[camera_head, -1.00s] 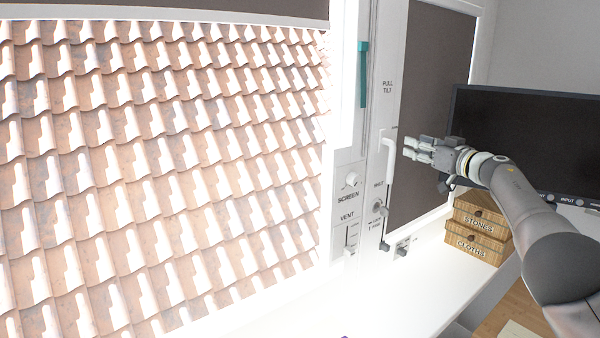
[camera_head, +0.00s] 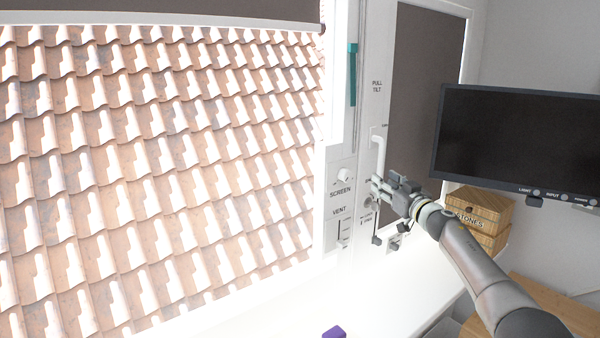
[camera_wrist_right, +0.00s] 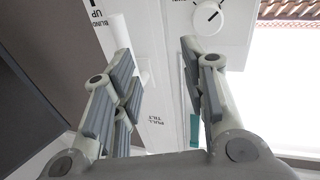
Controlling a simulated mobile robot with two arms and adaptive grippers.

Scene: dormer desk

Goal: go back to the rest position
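My right gripper (camera_head: 378,188) is in front of the white control panel beside the window, below the upright white handle (camera_head: 377,155) and close to the SCREEN and VENT controls. In the right wrist view its two fingers (camera_wrist_right: 160,85) stand apart with nothing between them, so it is open and empty. I cannot tell from the head view how far its tips are from the panel. My left gripper is in neither view.
A black monitor (camera_head: 520,140) hangs right of my right arm. Wooden boxes (camera_head: 480,212) sit behind the forearm. A purple object (camera_head: 334,332) shows at the bottom edge of the white desk (camera_head: 385,300). A round knob (camera_wrist_right: 207,16) shows in the right wrist view.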

